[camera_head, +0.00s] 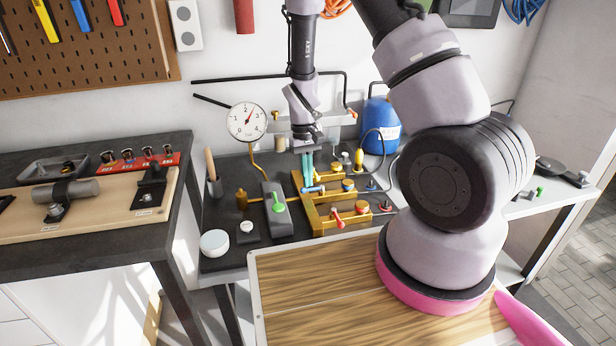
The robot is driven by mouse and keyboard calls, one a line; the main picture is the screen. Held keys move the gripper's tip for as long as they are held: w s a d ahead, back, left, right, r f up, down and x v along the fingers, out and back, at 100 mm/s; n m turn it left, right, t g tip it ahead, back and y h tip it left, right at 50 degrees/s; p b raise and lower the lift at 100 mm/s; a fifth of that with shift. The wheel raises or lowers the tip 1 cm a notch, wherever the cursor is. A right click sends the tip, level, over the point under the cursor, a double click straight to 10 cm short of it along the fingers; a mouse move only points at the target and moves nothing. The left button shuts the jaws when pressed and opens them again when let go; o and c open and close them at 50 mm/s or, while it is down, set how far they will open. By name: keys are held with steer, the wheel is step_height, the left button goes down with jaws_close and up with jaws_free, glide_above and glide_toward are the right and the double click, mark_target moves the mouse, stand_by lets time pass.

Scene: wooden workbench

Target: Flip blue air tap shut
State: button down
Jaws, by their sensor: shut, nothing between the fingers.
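The blue air tap (314,189) is a small blue lever on the brass pipe manifold (318,226) on the dark bench. The lever appears to lie roughly sideways in the picture. My gripper (308,178) points down with its teal fingers shut and empty. The fingertips are right at the left part of the blue lever, just above or behind it. I cannot tell whether they touch it. The fingers and wrist hide part of the manifold behind them.
A red-handled tap (337,220) sits at the manifold's front. Left of it are a green-lever switch box (276,210), a white-topped button box (247,230) and a pressure gauge (247,122). A blue tank (381,128) stands behind at right. The wooden top (320,295) in front is clear.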

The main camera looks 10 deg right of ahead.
steer(key=shift+s+a+n, duration=0.1)
steer(key=shift+s+n, duration=0.15)
steer(key=shift+n, duration=0.55)
steer(key=shift+s+n+h, duration=0.3)
steer(key=shift+s+n, duration=0.1)
steer(key=shift+n, duration=0.6)
steer(key=shift+s+n+t+h, duration=0.2)
steer(key=shift+s+n, duration=0.15)
steer(key=shift+n, duration=0.6)
steer(key=shift+s+n+t+h, duration=0.1)
steer(key=shift+s+n+h, duration=0.15)
steer(key=shift+n, duration=0.7)
steer(key=shift+s+d+n+t, duration=0.2)
steer(key=shift+s+n, duration=0.15)
steer(key=shift+n, duration=0.6)
steer(key=shift+s+d+n+t, duration=0.15)
steer(key=shift+s+n, duration=0.2)
steer(key=shift+n, duration=0.6)
steer(key=shift+s+d+n+t+h, duration=0.15)
steer(key=shift+s+d+n, duration=0.05)
steer(key=shift+n, duration=0.6)
steer(key=shift+s+d+n+t+h, duration=0.1)
steer(key=shift+s+d+n, duration=0.1)
steer(key=shift+n, duration=0.6)
steer(key=shift+s+d+n, duration=0.15)
steer(key=shift+n, duration=0.45)
steer(key=shift+w+d, duration=0.4)
steer(key=shift+w, duration=0.35)
steer(key=shift+a, duration=0.1)
